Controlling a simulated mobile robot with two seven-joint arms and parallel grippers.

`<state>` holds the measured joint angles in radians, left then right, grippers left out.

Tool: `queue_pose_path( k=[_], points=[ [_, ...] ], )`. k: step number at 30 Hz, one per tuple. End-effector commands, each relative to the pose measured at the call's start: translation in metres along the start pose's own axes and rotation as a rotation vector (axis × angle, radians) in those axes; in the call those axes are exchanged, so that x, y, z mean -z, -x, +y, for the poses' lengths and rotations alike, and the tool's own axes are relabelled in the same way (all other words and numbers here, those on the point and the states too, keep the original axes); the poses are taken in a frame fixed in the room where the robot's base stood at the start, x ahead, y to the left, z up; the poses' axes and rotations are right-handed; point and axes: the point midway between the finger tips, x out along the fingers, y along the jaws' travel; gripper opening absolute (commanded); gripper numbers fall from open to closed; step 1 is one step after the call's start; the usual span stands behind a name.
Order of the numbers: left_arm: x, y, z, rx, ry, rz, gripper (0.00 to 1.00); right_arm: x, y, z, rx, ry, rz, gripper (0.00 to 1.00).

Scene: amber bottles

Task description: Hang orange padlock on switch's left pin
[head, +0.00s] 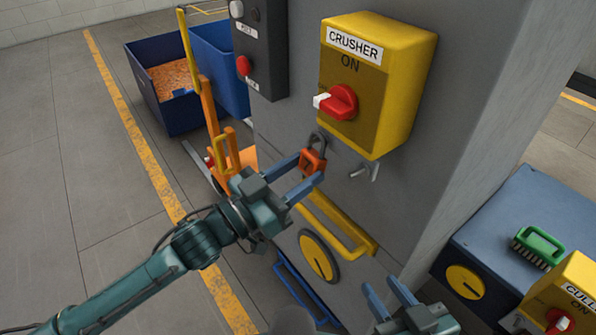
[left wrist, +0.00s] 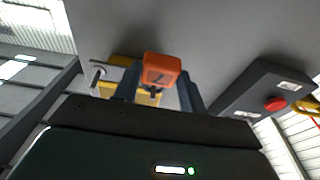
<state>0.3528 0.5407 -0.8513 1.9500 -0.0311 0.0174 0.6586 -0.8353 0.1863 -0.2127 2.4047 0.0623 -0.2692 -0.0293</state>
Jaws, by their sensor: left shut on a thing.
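The orange padlock (head: 312,162) is held between the fingertips of my left gripper (head: 311,167), its grey shackle pointing up. It also shows in the left wrist view (left wrist: 162,68). The switch is a yellow box (head: 405,75) marked CRUSHER ON, with a red knob (head: 342,101). A metal pin (head: 359,171) sticks out below the box, right of the padlock; a pin also shows in the left wrist view (left wrist: 97,74). Whether the shackle touches a pin behind it, I cannot tell. My right gripper (head: 390,288) is open and empty at the bottom.
A dark panel (head: 262,45) with a red button is on the grey cabinet, left of the switch. A yellow handle (head: 340,228) and round yellow disc (head: 318,256) are below. Blue bins (head: 170,95) stand behind. A green brush (head: 540,246) lies on a blue surface at right.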

Motion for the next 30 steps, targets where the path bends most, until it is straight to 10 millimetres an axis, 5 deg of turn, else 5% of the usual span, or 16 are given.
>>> queue_pose_path(
  k=[2, 3, 11, 22, 30],
  points=[
    [0.001, 0.000, 0.000, 0.000, 0.000, 0.001, 0.12, 0.000, 0.000, 0.000, -0.001, 0.000, -0.001, 0.34],
    [0.001, 0.000, 0.000, 0.000, 0.000, 0.001, 0.44, 0.000, 0.000, 0.000, -0.001, 0.000, -0.001, 0.34],
    [0.000, 0.000, 0.000, 0.000, 0.000, 0.001, 0.66, 0.000, -0.001, 0.001, -0.001, 0.002, -0.001, 0.34],
    [-0.001, 0.009, 0.000, 0.002, 0.002, -0.003, 0.67, -0.001, -0.002, 0.001, -0.001, 0.002, -0.003, 0.34],
    [-0.002, 0.065, 0.000, 0.002, 0.002, -0.007, 0.67, 0.000, -0.001, 0.001, -0.002, 0.000, 0.000, 0.34]
  ],
)
